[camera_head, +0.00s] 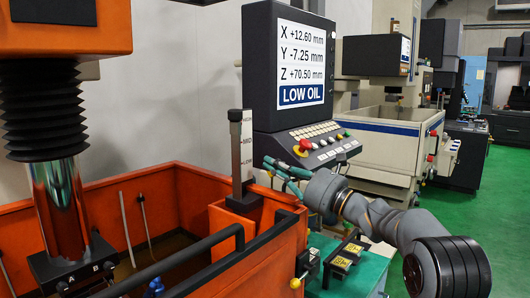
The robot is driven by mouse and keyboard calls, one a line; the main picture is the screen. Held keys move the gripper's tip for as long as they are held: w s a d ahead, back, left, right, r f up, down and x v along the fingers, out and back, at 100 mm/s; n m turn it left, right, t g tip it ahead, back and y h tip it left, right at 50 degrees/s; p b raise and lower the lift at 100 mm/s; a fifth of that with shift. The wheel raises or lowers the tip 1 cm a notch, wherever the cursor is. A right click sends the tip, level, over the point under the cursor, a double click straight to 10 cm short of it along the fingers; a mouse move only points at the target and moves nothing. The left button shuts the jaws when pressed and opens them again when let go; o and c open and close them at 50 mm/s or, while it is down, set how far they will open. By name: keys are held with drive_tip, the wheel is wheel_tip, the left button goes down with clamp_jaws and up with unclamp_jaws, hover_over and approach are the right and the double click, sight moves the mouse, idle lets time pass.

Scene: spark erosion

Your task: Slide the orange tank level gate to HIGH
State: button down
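The orange tank (120,185) fills the lower left, with liquid inside. At its right corner, a grey upright bar with a dark top (236,150) rises from an orange housing (233,222); it appears to be the level gate. A pale scale plate (247,145) stands just behind the bar, with partly covered lettering at top, middle and bottom. My gripper (270,170), with teal fingers, is to the right of the bar at about the height of the lowest label. It points left and looks apart from the bar. Its finger opening is too small to judge.
A control console (290,70) reading LOW OIL, with a keypad and red button (305,145), stands close behind my gripper. A black rail (190,275) runs along the tank's front. A teal cabinet (350,275) with yellow-marked parts sits below my arm. Green floor is clear at right.

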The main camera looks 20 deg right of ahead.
drive_tip(key=w+a+r+p, duration=0.5)
drive_tip(key=w+r+p, duration=0.1)
drive_tip(key=p, duration=0.3)
drive_tip(key=shift+w, duration=0.35)
drive_tip(key=shift+a+b, duration=0.1)
drive_tip(key=shift+b, duration=0.35)
drive_tip(key=shift+r+b, duration=0.6)
drive_tip(key=shift+r, duration=0.15)
